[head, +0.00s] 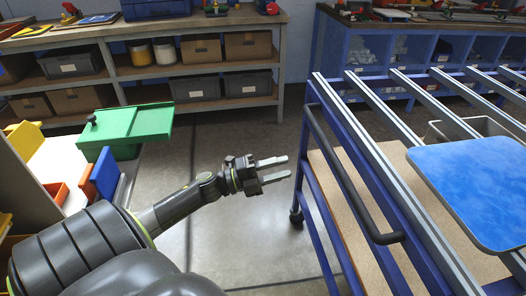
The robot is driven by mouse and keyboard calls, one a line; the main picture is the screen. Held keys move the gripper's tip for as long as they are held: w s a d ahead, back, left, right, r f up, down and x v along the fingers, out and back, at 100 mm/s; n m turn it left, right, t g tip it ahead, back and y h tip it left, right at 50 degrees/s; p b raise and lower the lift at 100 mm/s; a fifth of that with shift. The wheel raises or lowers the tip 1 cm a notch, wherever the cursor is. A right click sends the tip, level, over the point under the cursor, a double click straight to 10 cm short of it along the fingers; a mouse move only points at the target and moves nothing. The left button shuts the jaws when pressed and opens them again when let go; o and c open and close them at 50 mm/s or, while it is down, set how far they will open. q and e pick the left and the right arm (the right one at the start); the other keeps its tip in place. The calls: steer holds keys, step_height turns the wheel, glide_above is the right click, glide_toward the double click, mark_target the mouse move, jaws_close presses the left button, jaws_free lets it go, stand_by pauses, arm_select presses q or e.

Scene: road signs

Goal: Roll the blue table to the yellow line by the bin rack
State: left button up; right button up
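The blue table (318,205) stands at the right, a blue wheeled frame with grey rails across its top and a wooden lower shelf (345,213). My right gripper is not in view. I see no yellow line and cannot tell which rack is the bin rack.
A blue panel (475,185) lies on the rails, with a grey bin (470,128) behind it. A green box (125,130) and coloured pieces are at the left. Shelves with bins (195,88) and a blue workbench (365,48) stand behind. Floor (225,240) is clear between.

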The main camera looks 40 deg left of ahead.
arm_select(q)
steer(key=v, duration=0.4)
steer(key=shift+s+a, duration=0.15)
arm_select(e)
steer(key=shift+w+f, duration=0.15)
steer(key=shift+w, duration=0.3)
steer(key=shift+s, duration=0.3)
